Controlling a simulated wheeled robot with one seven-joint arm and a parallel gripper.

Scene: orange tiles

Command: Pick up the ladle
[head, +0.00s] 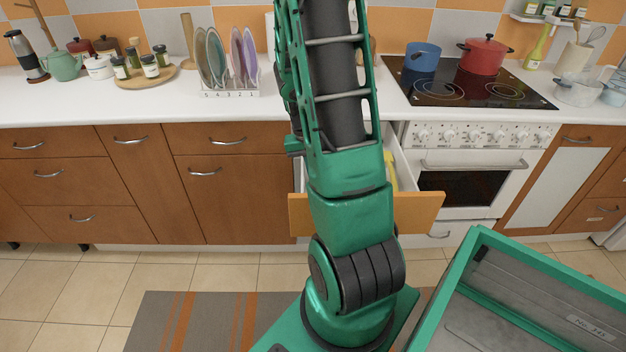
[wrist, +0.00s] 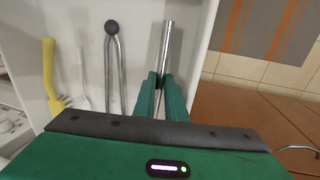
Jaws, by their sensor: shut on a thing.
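My gripper (wrist: 161,84) shows in the wrist view with its two green fingers shut on a slim metal handle, which I take to be the ladle (wrist: 167,42). The handle stretches away beyond the fingertips, over the inside of the open drawer (wrist: 190,30). The ladle's bowl is not visible, and I cannot tell whether the ladle touches the drawer floor. In the head view my own arm hides the gripper and the ladle. The drawer's orange-brown front (head: 420,207) stands out from the counter there.
Left of the ladle in the drawer lie metal tongs (wrist: 116,65) with a dark round end, a pale utensil (wrist: 83,75) and a yellow utensil (wrist: 50,80). The drawer's side wall runs close on the right. The oven (head: 460,180) stands right of the drawer.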

